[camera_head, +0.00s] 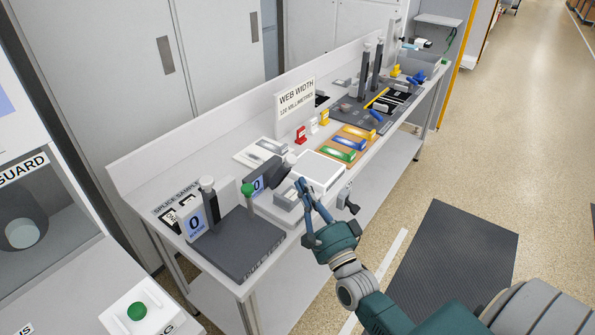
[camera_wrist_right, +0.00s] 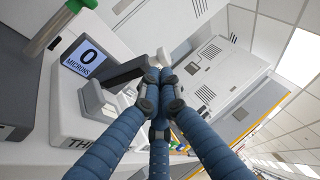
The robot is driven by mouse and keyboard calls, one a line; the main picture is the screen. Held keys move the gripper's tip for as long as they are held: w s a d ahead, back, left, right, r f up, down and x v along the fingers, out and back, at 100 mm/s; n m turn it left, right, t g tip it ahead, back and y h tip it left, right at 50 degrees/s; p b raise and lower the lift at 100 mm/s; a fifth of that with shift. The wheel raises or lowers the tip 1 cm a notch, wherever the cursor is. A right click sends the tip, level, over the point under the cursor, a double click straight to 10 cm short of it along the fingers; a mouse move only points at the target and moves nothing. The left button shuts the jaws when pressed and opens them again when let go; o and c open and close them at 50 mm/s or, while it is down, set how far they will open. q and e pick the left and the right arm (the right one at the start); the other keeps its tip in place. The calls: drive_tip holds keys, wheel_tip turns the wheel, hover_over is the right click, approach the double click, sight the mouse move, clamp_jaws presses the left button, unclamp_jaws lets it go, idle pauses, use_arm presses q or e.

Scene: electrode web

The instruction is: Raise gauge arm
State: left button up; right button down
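The thickness gauge stands on the bench, with a pale base (camera_head: 285,208) and a blue "0 microns" display that also shows in the wrist view (camera_wrist_right: 84,56). Its dark gauge arm (camera_head: 270,174) reaches from beside the display toward a pale round end (camera_head: 289,159); in the wrist view the arm (camera_wrist_right: 128,74) runs behind my fingertips. My right gripper (camera_head: 303,184) is at the front side of the gauge, just right of the arm's end. Its fingertips (camera_wrist_right: 158,80) are drawn together with nothing visible between them. Contact with the arm cannot be told. My left gripper is not in view.
A dark plate (camera_head: 238,247) with a grey-capped post and green-capped post stands left of the gauge. A white box (camera_head: 319,173) is close on the right. Coloured blocks (camera_head: 336,153) and the "web width" sign (camera_head: 296,98) are farther along. The floor in front is open.

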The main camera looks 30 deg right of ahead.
sight(289, 160)
drive_tip(key=shift+p+x, duration=0.5)
drive_tip(key=shift+x, duration=1.5)
drive_tip(key=p, duration=0.1)
drive_tip(key=w+r+p, duration=0.1)
drive_tip(key=p, duration=0.1)
drive_tip(key=r+g+p, duration=0.1)
drive_tip(key=shift+w+a+r+n+p, duration=0.2)
drive_tip(key=shift+a+n+p, duration=0.1)
drive_tip(key=shift+n+p, duration=0.1)
drive_tip(key=w, duration=0.1)
drive_tip(key=w+a, duration=0.1)
drive_tip(key=w+r, duration=0.1)
drive_tip(key=shift+w+a+b, duration=0.3)
drive_tip(key=shift+w+b, duration=0.05)
drive_tip(key=shift+b, duration=0.05)
